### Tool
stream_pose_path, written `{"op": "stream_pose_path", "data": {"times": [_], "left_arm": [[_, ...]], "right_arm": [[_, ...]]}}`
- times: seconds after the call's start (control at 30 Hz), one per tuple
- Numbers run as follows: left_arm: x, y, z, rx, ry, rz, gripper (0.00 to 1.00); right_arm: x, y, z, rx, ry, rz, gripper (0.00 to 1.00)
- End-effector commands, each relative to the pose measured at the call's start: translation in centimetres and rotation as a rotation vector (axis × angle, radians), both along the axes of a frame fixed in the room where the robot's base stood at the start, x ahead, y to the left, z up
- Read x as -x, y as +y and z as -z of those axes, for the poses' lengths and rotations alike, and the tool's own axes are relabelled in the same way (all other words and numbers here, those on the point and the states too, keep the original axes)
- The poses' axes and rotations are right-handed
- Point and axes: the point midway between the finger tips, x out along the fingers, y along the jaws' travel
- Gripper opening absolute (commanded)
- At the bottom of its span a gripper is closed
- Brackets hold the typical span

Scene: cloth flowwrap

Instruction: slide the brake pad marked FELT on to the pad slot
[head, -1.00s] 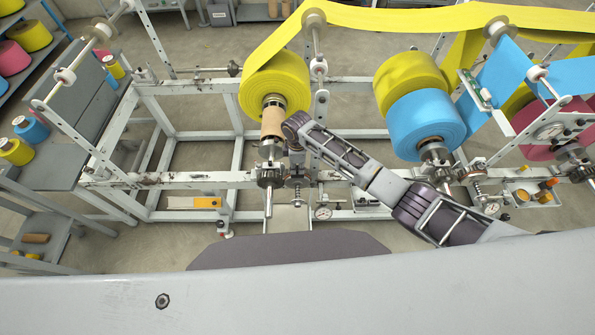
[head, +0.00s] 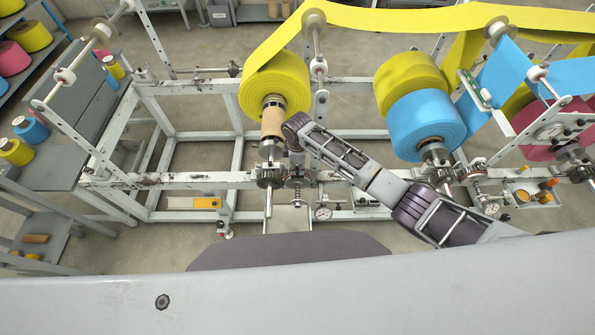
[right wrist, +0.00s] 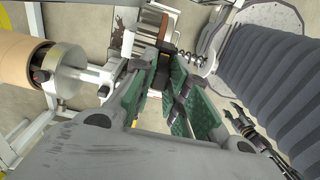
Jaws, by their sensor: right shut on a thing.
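My right gripper (right wrist: 163,72) shows in the right wrist view with its green-lined fingers close together. It is shut on a small piece between the fingertips. A brown strip (right wrist: 164,28) shows just beyond the tips and may be part of the brake pad; no FELT marking can be read. The pad slot cannot be made out clearly.
A yellow roll (head: 273,85) sits on the shaft with a cardboard core (head: 272,122) in front. A spring (right wrist: 200,62) stands close right of the fingers. A dial gauge (head: 323,212) hangs below the rail. A blue roll (head: 425,122) is further right.

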Motion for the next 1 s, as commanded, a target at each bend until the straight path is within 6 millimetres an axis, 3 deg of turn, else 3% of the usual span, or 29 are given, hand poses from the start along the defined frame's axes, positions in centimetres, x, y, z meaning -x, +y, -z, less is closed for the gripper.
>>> {"op": "stream_pose_path", "data": {"times": [0.37,0.4,0.6,1.0], "left_arm": [[-0.01,0.00,-0.04,0.000,0.000,0.000,0.44],[-0.01,-0.01,-0.04,0.000,0.000,0.000,0.44],[0.00,-0.01,-0.03,0.000,0.000,0.000,0.44],[0.12,0.11,-0.02,-0.001,0.001,-0.001,0.44]], "right_arm": [[0.05,0.02,0.18,0.000,0.001,0.000,0.00],[0.05,0.02,0.20,0.000,0.001,0.000,0.17],[0.04,0.02,0.19,0.000,0.001,0.000,0.41],[0.00,-0.01,-0.02,0.000,0.000,0.000,0.41]]}}
